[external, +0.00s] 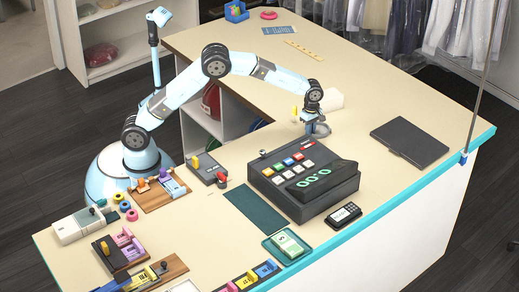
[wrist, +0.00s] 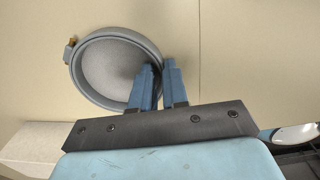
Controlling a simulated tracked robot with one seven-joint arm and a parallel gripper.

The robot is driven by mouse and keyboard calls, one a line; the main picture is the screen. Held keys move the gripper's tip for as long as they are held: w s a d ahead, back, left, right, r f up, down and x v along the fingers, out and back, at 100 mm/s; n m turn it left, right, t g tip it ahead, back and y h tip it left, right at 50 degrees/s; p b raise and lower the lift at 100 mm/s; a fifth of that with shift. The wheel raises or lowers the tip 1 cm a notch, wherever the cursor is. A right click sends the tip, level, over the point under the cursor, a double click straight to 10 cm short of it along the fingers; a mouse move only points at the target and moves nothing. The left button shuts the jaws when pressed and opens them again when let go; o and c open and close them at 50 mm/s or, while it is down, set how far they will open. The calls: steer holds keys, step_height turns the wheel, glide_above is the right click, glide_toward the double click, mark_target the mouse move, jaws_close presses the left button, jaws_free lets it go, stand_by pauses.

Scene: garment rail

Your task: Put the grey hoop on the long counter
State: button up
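The grey hoop (wrist: 84,88) shows in the wrist view as a round rim with grey inside and a small brass-coloured piece on its left side. My gripper (wrist: 160,82) has one finger inside the rim and one outside, at its right side. The gap between the fingers is narrow and the rim seems to fill it. In the external view my gripper (external: 314,122) points down near the counter, with the hoop (external: 322,131) at its fingertips, low over or on the top. The long counter (external: 385,95) has a cream top and teal edge.
The register (external: 303,180) stands close in front of my gripper. A white block (external: 333,98) is just behind it, and a small yellow item (external: 294,111) shows at its left. A dark flat case (external: 409,142) lies to the right. Bare counter lies between and behind these.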

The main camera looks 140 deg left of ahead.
steer(key=o, duration=0.3)
step_height(320, 180, up, 12)
stand_by(0.7)
steer(key=shift+r, duration=0.1)
